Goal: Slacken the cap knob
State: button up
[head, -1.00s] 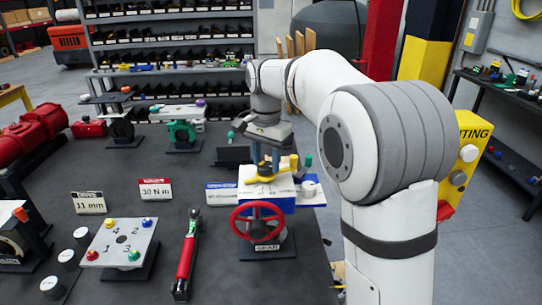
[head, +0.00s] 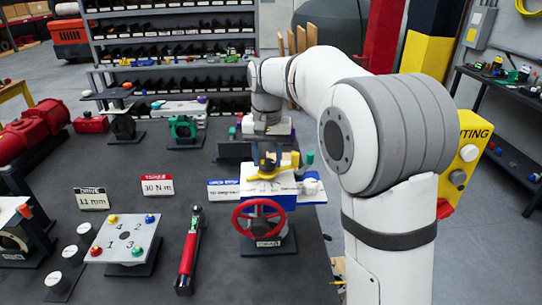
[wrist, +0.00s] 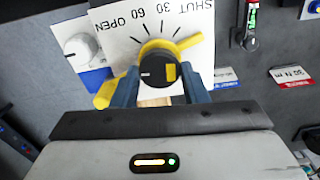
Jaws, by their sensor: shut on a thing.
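The black cap knob (wrist: 158,66) with a yellow patch sits at the centre of a white dial plate (wrist: 113,20) marked SHUT, 30, 60, OPEN. A yellow pointer (wrist: 188,42) lies beneath it across the dial. My gripper (wrist: 160,84) has its two blue-grey fingers on opposite sides of the knob and is shut on it. In the head view, my gripper (head: 268,160) reaches down from behind onto the actuator, above the white dial plate (head: 266,187). The fingers and palm partly hide the knob there.
A red handwheel (head: 259,219) stands on the actuator's near side. A grey-white knob (wrist: 80,48) is beside the dial. A red-handled tool (head: 187,258) and a numbered plate (head: 125,238) lie to the left. Signs (head: 157,185) stand behind them.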

aim_at(267, 162)
jog(key=shift+s+f, duration=0.15)
jog(key=o, duration=0.8)
jog(key=shift+s, duration=0.1)
jog(key=shift+o, duration=0.9)
jog(key=shift+r, duration=0.2)
notch_tip(267, 162, up, 8)
jog(key=shift+f+b, duration=0.15)
jog(key=shift+b, duration=0.15)
